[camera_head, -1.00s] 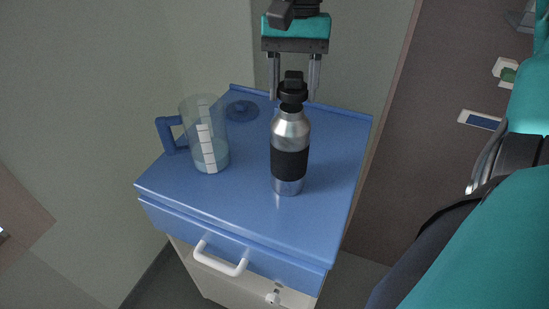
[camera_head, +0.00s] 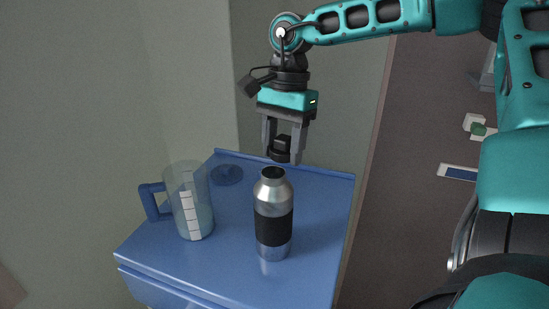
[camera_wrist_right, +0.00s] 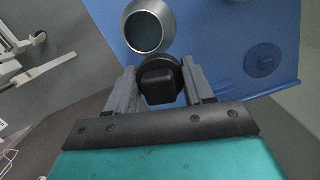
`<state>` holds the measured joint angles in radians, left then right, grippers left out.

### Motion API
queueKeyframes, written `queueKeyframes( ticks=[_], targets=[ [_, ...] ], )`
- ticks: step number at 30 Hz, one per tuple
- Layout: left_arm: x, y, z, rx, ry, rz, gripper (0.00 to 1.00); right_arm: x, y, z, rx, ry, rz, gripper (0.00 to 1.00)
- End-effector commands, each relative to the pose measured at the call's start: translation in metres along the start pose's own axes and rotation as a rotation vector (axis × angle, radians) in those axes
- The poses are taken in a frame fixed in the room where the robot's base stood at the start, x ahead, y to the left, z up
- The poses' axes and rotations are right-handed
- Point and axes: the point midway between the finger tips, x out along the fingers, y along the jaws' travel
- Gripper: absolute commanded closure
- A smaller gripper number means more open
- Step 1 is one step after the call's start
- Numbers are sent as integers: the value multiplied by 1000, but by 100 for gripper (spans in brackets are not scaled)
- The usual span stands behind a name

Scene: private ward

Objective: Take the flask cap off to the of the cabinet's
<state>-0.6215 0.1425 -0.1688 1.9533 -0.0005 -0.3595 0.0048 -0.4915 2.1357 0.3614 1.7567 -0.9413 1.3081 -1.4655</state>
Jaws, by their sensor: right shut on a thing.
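The steel flask (camera_head: 273,205) with a black band stands upright on the blue cabinet top, its mouth open. In the right wrist view the open flask mouth (camera_wrist_right: 145,30) shows just beyond the cap. My right gripper (camera_head: 282,150) is shut on the black flask cap (camera_head: 280,148) and holds it above and slightly behind the flask, apart from it. In the right wrist view the cap (camera_wrist_right: 160,82) sits between both fingers. My left gripper is not in view.
A clear measuring jug (camera_head: 190,205) with a blue handle stands left of the flask on the cabinet top (camera_head: 230,265). A round blue lid (camera_head: 227,174) lies at the back left. The cabinet's right side is clear. Walls are close behind.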

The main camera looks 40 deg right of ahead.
Motion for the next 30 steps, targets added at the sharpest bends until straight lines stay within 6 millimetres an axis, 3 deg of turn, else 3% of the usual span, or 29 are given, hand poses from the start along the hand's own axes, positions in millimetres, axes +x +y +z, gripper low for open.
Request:
queueKeyframes(
  ticks=[1, 6, 15, 21, 30],
  targets=[
    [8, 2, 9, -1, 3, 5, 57, 17, -4, -15, 121, -2, -12, 100],
    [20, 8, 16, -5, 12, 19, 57, 48, -15, -61, 544, -10, -62, 100],
    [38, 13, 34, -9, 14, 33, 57, 90, -26, -143, 1227, -15, -176, 100],
    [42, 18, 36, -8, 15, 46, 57, 99, -26, -173, 1463, -19, -231, 100],
    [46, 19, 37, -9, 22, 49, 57, 109, -26, -181, 1523, -23, -245, 100]
  ],
)
